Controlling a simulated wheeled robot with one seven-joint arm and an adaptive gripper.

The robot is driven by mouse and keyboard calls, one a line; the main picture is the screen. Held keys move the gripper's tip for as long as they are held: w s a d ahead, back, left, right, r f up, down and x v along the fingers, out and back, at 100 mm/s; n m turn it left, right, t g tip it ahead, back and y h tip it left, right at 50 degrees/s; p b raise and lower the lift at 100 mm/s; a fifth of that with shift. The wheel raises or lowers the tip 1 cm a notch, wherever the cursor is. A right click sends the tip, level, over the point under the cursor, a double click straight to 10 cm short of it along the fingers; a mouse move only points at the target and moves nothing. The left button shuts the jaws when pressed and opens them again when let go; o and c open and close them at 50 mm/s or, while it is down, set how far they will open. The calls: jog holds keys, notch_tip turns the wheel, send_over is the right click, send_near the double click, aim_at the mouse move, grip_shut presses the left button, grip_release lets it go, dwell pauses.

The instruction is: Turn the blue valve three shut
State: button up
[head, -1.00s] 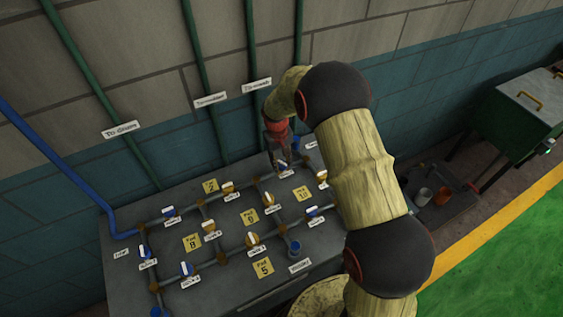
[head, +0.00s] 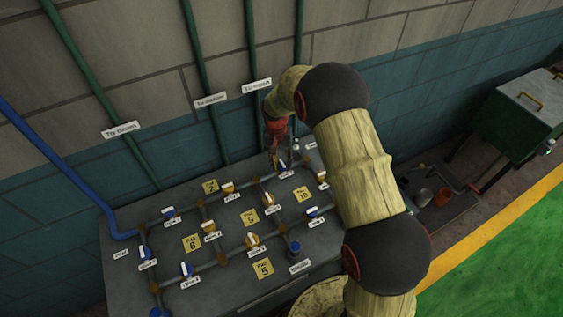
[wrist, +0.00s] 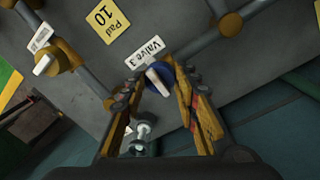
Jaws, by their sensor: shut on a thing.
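Valve three (wrist: 158,79) has a blue body and a white bar handle, beside its "Valve 3" label, in the wrist view. The bar lies at a steep angle across the grey pipe (wrist: 196,49). My gripper (wrist: 160,87) has its worn yellow fingers on either side of the valve and is shut on it. In the head view my gripper (head: 278,157) reaches down at the back of the bench, and valve three (head: 283,164) shows partly below the fingers. The exact finger contact is hard to make out.
The grey bench (head: 225,296) carries a pipe grid with several blue and orange valves. An orange valve (wrist: 48,62) and the Pad 10 plate (wrist: 106,19) are near my gripper. Green wall pipes (head: 250,120) rise behind.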

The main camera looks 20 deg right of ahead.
aim_at(279, 164)
dwell(0.3)
jog(key=o, duration=1.2)
jog(key=shift+c, duration=0.2)
notch_tip(279, 164, up, 12)
jog(key=shift+w+a, duration=0.2)
jog(key=shift+a, duration=0.25)
